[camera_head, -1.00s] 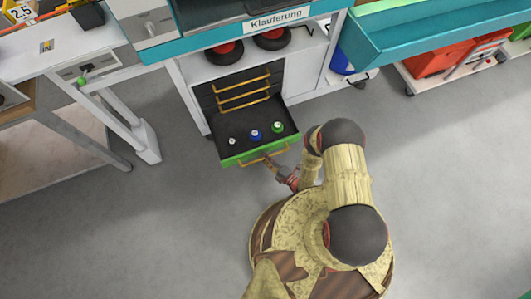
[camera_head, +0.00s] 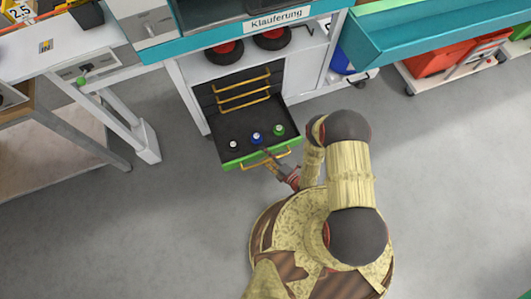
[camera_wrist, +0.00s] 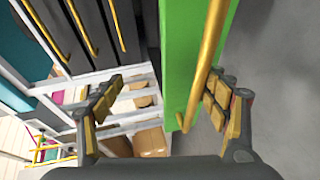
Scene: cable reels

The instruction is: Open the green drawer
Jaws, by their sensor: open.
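The green drawer (camera_head: 240,161) is the lowest drawer of a dark cabinet and stands pulled far out. Its yellow bar handle (camera_head: 283,153) runs along the green front. My gripper (camera_head: 270,161) is open at the drawer front, near the handle. In the wrist view, the green front (camera_wrist: 181,55) and the handle (camera_wrist: 205,60) lie between the spread fingers of my gripper (camera_wrist: 165,108). The handle is close to the right finger; I cannot tell whether they touch.
A white-capped item (camera_head: 233,145), a blue item (camera_head: 257,138) and a green item (camera_head: 279,130) stand in the drawer. Closed dark drawers (camera_head: 240,88) with yellow handles sit above. A white table leg (camera_head: 147,145) is at left. Grey floor (camera_head: 440,200) is free at right.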

